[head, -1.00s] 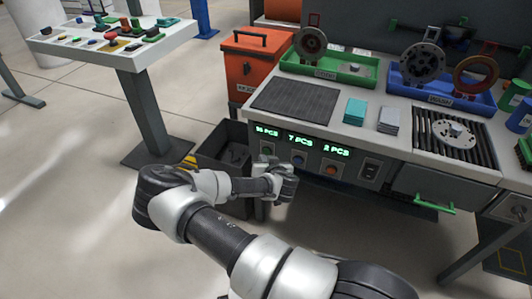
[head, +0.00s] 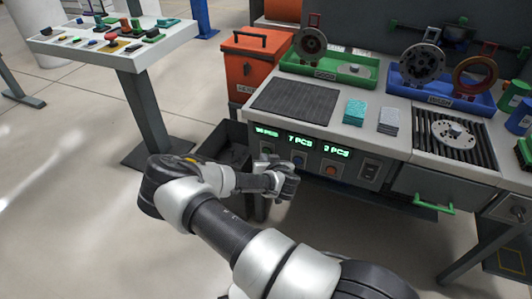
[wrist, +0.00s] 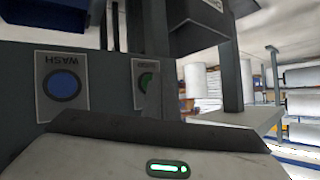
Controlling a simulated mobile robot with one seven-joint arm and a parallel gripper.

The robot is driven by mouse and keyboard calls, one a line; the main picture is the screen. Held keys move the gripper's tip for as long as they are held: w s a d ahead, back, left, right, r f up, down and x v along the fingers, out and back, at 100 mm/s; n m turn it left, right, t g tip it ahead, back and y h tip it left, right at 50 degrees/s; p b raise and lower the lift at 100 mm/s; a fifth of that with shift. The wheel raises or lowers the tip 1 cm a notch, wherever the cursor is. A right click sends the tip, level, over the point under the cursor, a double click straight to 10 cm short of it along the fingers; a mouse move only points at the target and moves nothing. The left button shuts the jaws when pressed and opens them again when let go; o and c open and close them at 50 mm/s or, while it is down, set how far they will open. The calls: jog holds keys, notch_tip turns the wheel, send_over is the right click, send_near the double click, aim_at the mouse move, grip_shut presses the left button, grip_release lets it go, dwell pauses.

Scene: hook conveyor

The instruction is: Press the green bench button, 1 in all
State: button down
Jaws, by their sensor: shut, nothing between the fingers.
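The green button (wrist: 145,80) is on the bench's front panel. In the wrist view, which shows the panel upside down, a dark finger covers part of it. My gripper (wrist: 157,65) is shut and empty, its fingers in front of the panel close to the green button. Whether they touch it cannot be told. In the head view my gripper (head: 284,180) is at the panel's left end, below the green displays, and its fingertips are hard to make out.
A blue button (wrist: 64,85) labelled WASH sits beside the green one. An orange button (head: 331,170) is further right. Open floor lies at left.

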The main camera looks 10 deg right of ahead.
jog(key=shift+w+d, duration=0.25)
jog(key=shift+w, duration=0.1)
dwell(0.9)
jog(key=shift+s+a+p, duration=0.35)
jog(key=shift+s+a, duration=0.15)
jog(key=shift+s, duration=0.2)
jog(key=s+a, duration=0.1)
jog(key=s, duration=0.1)
jog(key=s+a+p, duration=0.1)
jog(key=s+a, duration=0.1)
dwell(0.5)
dwell(0.6)
